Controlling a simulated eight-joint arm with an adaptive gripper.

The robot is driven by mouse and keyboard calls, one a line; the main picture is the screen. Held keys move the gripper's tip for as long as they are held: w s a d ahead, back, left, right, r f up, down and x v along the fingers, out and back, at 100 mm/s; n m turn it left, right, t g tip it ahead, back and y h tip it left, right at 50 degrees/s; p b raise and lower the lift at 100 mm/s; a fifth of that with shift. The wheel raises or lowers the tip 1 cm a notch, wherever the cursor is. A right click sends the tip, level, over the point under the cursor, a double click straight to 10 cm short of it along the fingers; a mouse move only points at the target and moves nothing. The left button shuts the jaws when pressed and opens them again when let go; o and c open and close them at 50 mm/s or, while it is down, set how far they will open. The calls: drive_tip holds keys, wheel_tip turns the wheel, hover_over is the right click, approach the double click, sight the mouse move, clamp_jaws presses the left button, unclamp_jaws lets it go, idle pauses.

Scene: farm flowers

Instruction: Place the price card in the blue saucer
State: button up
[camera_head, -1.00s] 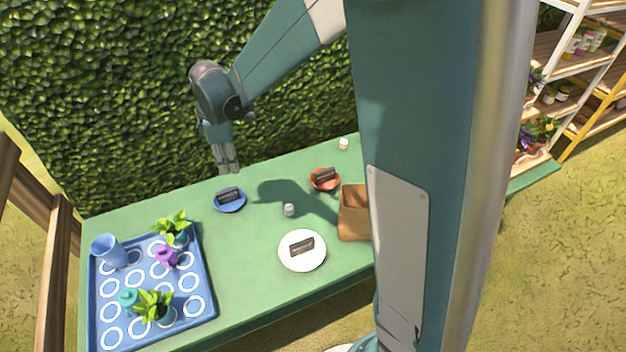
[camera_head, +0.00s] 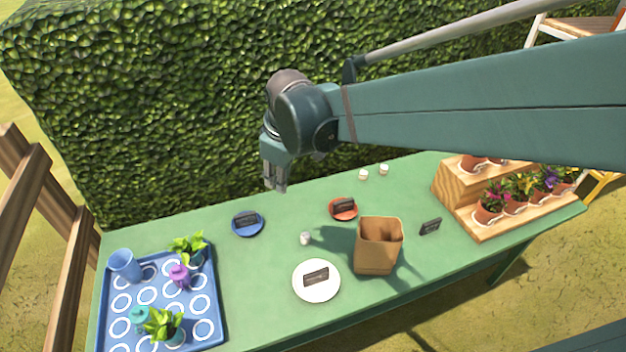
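The blue saucer (camera_head: 259,232) is on the green table, left of centre, with a dark card (camera_head: 246,218) on it. Another dark price card (camera_head: 430,226) stands by itself on the table at the right, beside the wooden step stand. Similar dark cards are on the red saucer (camera_head: 333,215) and on the white plate (camera_head: 318,294). My gripper (camera_head: 275,189) points down above the back of the table, up and right of the blue saucer in the picture. Its fingers look close together, and their opening is too small to judge. I see nothing held between them.
A brown paper bag (camera_head: 375,262) stands between the white plate and the lone card. The wooden stand (camera_head: 490,226) with potted flowers is at the right. A blue tray (camera_head: 215,335) with plants and a cup (camera_head: 125,266) is at the left. Small white pots (camera_head: 305,239) stand nearby.

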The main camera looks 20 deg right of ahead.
drive_tip(key=s+d+r+m+t, duration=0.1)
drive_tip(key=s+d+m, duration=0.2)
drive_tip(key=s, duration=0.6)
drive_tip(key=s+d+r+m+t, duration=0.1)
drive_tip(key=s+d+m, duration=0.3)
drive_tip(key=s, duration=0.5)
drive_tip(key=shift+r+m+t, duration=0.2)
drive_tip(key=shift+m+t, duration=0.6)
drive_tip(key=shift+m, duration=0.2)
drive_tip(key=shift+d+f, duration=0.1)
drive_tip(key=shift+f, duration=0.05)
